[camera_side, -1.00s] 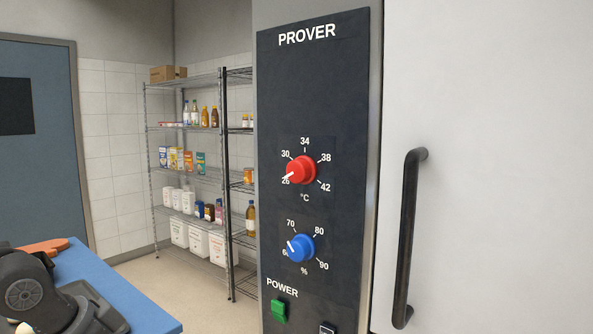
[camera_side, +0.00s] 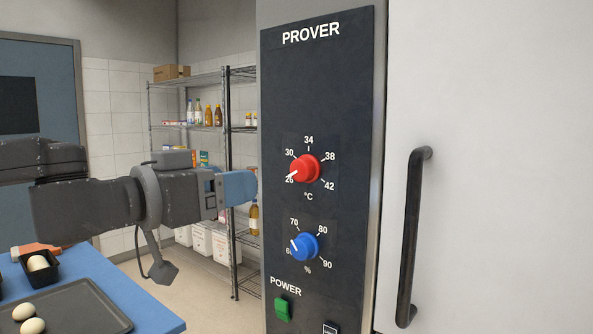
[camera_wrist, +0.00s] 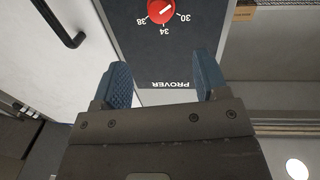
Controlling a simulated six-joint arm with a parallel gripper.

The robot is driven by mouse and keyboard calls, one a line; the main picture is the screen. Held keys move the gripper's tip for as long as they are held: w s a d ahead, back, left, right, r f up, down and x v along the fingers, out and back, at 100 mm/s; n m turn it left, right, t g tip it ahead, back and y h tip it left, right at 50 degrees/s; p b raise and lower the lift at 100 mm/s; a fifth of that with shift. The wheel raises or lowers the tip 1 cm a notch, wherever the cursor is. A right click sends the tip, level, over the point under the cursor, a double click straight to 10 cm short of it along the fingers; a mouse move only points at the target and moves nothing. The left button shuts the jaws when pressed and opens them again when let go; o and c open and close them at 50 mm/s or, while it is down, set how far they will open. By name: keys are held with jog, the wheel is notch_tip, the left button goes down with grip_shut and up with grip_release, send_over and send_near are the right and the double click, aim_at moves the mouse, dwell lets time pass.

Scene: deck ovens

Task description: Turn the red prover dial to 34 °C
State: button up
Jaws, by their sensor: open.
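The red dial (camera_side: 305,170) is on the dark prover panel (camera_side: 320,90), with a scale from 26 to 42 °C around it. Its white pointer line aims at about 26, at the lower left. The red dial (camera_wrist: 161,11) also shows at the top of the wrist view, where the panel appears upside down. My gripper (camera_side: 240,188) is left of the panel in the side view, at about the dial's height. In the wrist view my gripper's blue fingers (camera_wrist: 163,80) are spread with nothing between them. They are apart from the dial.
A blue humidity dial (camera_side: 304,247) sits below the red one, above a green power switch (camera_side: 284,308). A black door handle (camera_side: 411,235) stands out at the right. A blue table (camera_side: 125,285) with a tray and dough pieces is at the lower left; shelves (camera_side: 190,130) stand behind.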

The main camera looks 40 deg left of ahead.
aim_at(297, 170)
jog(key=w, duration=0.4)
jog(key=w+d, duration=0.1)
jog(key=w, duration=0.8)
jog(key=shift+w+d, duration=0.15)
jog(key=shift+w, duration=0.1)
jog(key=c, duration=0.8)
